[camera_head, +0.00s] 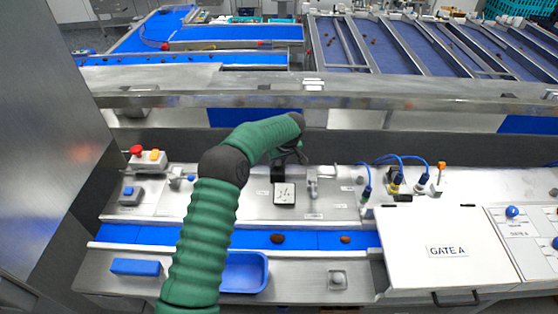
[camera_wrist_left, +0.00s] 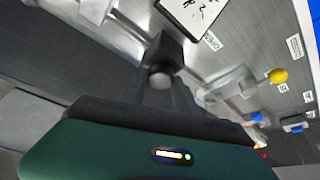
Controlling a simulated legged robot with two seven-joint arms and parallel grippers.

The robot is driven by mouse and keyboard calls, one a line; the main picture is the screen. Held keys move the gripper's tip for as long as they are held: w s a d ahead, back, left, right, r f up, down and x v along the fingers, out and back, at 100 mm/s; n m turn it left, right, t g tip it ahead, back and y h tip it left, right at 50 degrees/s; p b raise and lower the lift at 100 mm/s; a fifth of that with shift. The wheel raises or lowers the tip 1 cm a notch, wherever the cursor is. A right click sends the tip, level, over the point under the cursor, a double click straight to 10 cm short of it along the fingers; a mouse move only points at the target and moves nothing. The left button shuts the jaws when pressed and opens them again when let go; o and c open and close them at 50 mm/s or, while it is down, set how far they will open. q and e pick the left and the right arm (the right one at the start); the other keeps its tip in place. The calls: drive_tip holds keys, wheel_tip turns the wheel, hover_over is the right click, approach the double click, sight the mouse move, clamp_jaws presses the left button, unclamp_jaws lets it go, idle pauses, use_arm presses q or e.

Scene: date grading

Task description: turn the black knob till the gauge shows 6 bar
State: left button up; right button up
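The gauge (camera_head: 284,193) is a white square face in a dark frame on the steel panel; its needle and numbers are too small to read. Part of its white face also shows at the top of the left wrist view (camera_wrist_left: 193,12). A black block-like part (camera_head: 278,173), which looks like the knob, stands just behind the gauge; it also shows in the left wrist view (camera_wrist_left: 168,50). My left gripper (camera_head: 290,157) is right at this part, its fingers pointing down. I cannot tell whether they grip it. My right gripper is not in view.
A metal fitting (camera_head: 312,182) stands right of the gauge, with blue-cabled connectors (camera_head: 394,184) beyond. A blue belt (camera_head: 325,240) carrying dates, a blue tray (camera_head: 245,272) and the GATE A cover (camera_head: 440,270) lie in front.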

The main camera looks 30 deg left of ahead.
use_arm(q)
clamp_jaws()
drive_tip(key=shift+a+m+t+b, duration=0.1)
drive_tip(key=shift+m+t+b, duration=0.4)
drive_tip(key=shift+m+b, duration=0.75)
drive_tip(key=shift+m+t+h+b, duration=0.4)
drive_tip(key=shift+m+h+b, duration=0.25)
drive_tip(key=shift+m, duration=0.6)
drive_tip(key=m+h, duration=0.1)
drive_tip(key=m, duration=0.1)
drive_tip(key=shift+a+r+m, duration=0.1)
drive_tip(key=shift+r+m, duration=0.05)
drive_tip(key=shift+m, duration=0.15)
drive_tip(key=shift+a+m+t+h+p, duration=0.15)
drive_tip(key=shift+m+h, duration=0.3)
drive_tip(key=shift+m, duration=0.7)
drive_tip(key=shift+m+t+h+p, duration=0.15)
drive_tip(key=shift+m+h+p, duration=0.2)
drive_tip(key=shift+m, duration=0.8)
